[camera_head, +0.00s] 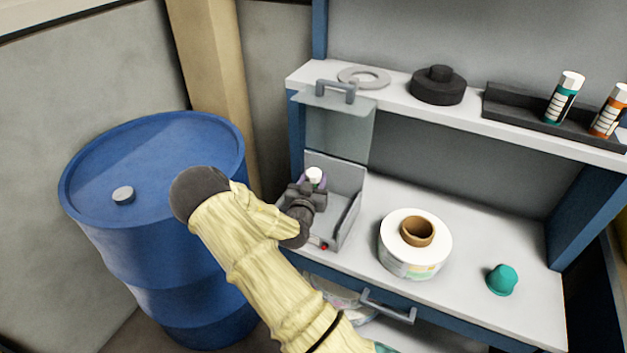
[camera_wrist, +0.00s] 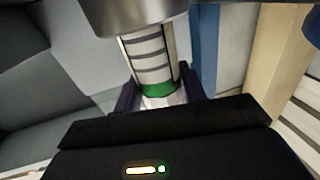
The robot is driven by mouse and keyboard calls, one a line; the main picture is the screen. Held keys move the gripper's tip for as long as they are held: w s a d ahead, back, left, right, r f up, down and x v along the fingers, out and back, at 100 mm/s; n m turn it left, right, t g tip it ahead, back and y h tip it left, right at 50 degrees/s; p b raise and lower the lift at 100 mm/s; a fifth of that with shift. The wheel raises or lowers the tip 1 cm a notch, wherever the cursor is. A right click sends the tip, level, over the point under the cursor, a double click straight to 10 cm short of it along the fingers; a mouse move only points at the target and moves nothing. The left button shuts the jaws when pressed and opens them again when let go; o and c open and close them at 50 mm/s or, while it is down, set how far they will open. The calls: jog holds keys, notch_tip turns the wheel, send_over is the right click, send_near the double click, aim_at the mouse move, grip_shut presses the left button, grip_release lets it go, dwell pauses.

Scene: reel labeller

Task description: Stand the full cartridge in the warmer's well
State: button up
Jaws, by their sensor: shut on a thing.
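My gripper (camera_head: 303,192) is shut on a cartridge inside the grey open box of the warmer (camera_head: 349,222). The cartridge's white end (camera_head: 314,175) shows just beyond the jaws, beside a purple patch. In the wrist view, the cartridge (camera_wrist: 150,60) has a pale label with dark bands and a green ring, and sits between the dark fingers (camera_wrist: 160,92). The warmer's clear lid (camera_head: 338,130) stands raised at the back. A red light shows on its front. The well is hidden by my gripper and arm, so I cannot tell whether the cartridge is in it.
A white label reel (camera_head: 398,245) and a teal knob-like piece (camera_head: 502,280) lie right of the warmer. The shelf (camera_head: 400,108) above holds a black hub (camera_head: 438,86), a grey ring and a dark rack (camera_head: 520,106) with two cartridges. A blue drum (camera_head: 165,240) stands left.

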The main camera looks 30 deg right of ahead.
jog(key=shift+f+b, duration=0.55)
jog(key=shift+f, duration=0.05)
jog(key=o, duration=0.8)
jog(key=shift+o, duration=0.2)
jog(key=v, duration=1.1)
jog(key=shift+b, duration=0.4)
dwell(0.7)
